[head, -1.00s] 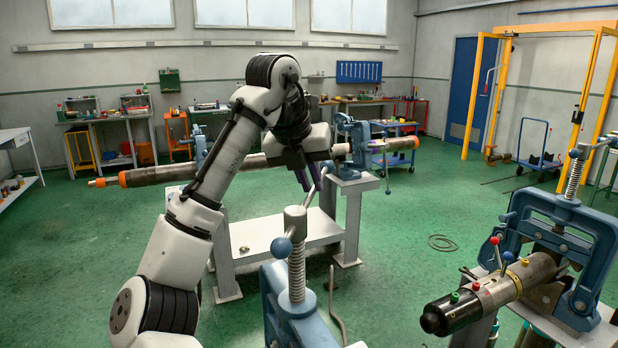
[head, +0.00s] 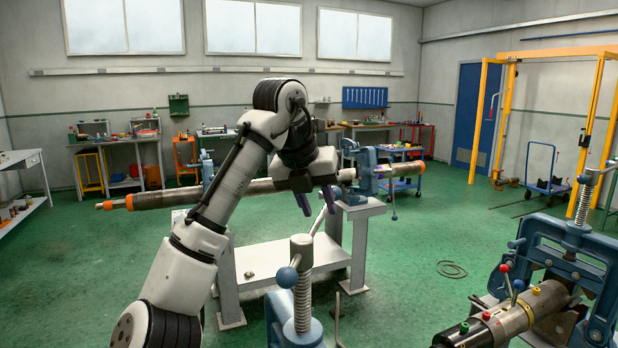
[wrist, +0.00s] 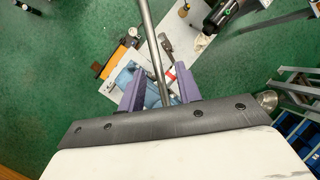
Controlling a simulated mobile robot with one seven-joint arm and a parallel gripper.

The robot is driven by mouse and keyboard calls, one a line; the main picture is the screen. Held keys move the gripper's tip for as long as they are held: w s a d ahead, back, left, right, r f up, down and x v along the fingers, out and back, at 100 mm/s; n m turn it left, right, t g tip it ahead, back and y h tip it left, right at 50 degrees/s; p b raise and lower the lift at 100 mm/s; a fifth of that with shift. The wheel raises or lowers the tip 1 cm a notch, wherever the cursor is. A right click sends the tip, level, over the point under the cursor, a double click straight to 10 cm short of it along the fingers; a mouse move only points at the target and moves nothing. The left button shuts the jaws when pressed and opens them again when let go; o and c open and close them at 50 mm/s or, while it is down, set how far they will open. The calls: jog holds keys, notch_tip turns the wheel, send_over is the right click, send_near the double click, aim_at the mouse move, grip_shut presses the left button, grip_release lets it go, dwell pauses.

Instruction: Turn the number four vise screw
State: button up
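A blue vise (head: 287,318) stands in the foreground of the head view, cut off by the lower edge. Its upright threaded screw (head: 302,300) has a round metal head. A slanted handle bar with a blue ball (head: 287,277) crosses the head. No number is readable on it. My gripper (head: 316,200) has purple fingers and hangs at the bar's upper end. In the wrist view my gripper (wrist: 160,90) is open. A metal rod (wrist: 151,40) runs between the fingers, with gaps on both sides. The rod's contact with the fingers is not seen.
A second blue vise (head: 545,235) at right clamps a dark pipe with coloured knobs (head: 515,315). Behind my arm, a long pipe (head: 150,200) lies across another blue vise (head: 367,170) on a grey bench (head: 300,256).

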jog(key=v, duration=1.3)
jog(key=shift+r, duration=0.1)
